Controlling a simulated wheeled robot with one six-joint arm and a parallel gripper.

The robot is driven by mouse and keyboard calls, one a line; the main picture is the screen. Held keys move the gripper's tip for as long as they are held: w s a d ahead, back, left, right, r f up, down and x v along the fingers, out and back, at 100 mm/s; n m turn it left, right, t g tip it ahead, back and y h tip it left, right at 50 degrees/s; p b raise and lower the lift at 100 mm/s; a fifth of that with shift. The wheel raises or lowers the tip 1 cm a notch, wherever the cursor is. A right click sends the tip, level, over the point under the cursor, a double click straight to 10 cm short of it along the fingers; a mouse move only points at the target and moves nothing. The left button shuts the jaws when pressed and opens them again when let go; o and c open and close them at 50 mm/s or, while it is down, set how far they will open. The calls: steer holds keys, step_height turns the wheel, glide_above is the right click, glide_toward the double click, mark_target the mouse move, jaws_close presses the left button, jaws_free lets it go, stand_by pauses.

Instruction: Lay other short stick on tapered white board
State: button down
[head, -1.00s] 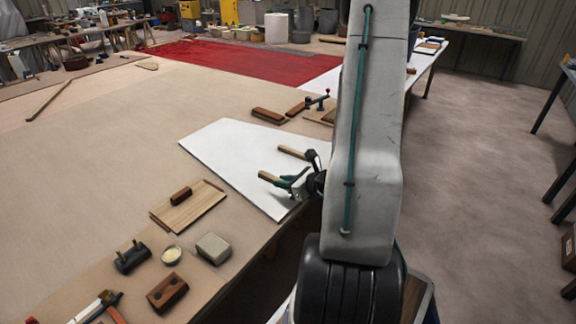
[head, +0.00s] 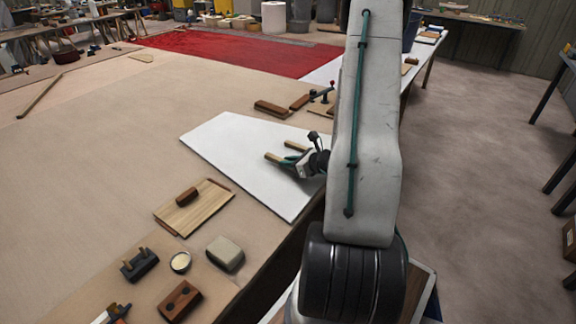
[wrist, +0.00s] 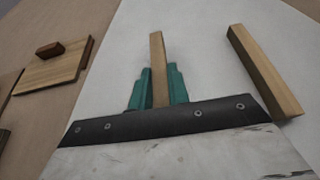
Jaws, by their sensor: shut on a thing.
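The tapered white board (head: 225,140) lies on the large tan table, near its right edge. My gripper (head: 291,160) is over the board, and its green jaws are shut on a short stick (wrist: 157,58). The held stick (head: 273,158) points out ahead of the jaws, close above the board or touching it; I cannot tell which. The other short stick (wrist: 263,70) lies on the board to the right of the held one in the wrist view, apart from it. In the head view that stick (head: 294,146) shows just behind the held one, partly hidden by my gripper.
A wooden slab (head: 212,204) with a brown block (head: 187,197) on it lies left of the board. A grey block (head: 225,252), a small tin (head: 181,262) and a two-holed brown block (head: 180,300) are nearer. Brown blocks (head: 273,109) lie behind. The table's left middle is clear.

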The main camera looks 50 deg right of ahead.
steer(key=shift+w+a+f, duration=0.1)
steer(key=shift+a+f, duration=0.05)
steer(key=shift+f, duration=0.65)
steer(key=shift+f, duration=0.1)
steer(key=c, duration=1.3)
jaws_free()
steer(key=shift+c, duration=0.2)
